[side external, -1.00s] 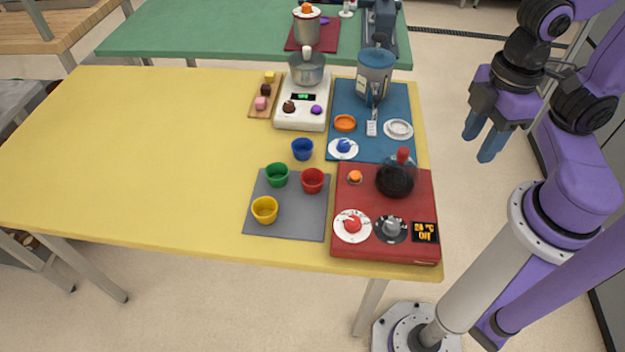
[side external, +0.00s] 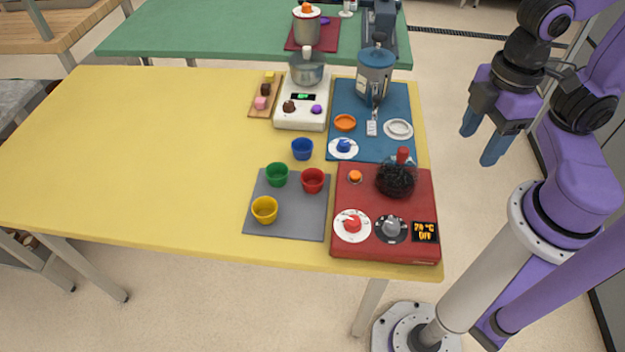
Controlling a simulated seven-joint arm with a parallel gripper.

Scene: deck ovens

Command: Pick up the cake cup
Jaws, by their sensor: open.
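Several small cups stand on the yellow table: a green cup (side external: 277,175), a red cup (side external: 313,181) and a yellow cup (side external: 265,210) on a grey mat (side external: 293,222), and a blue cup (side external: 302,149) just behind the mat. All look upright. I cannot tell which of them is the cake cup. My gripper (side external: 478,148) hangs in the air to the right of the table, away from all the cups. Its blue fingers are apart, with nothing between them.
A red hotplate (side external: 346,197) with a round dark flask (side external: 396,180) stands to the mat's right. Behind it, a blue mat (side external: 378,148) holds a blender (side external: 374,75) and dishes. A white scale (side external: 288,116) carries a pot (side external: 307,68). The table's left half (side external: 130,150) is clear.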

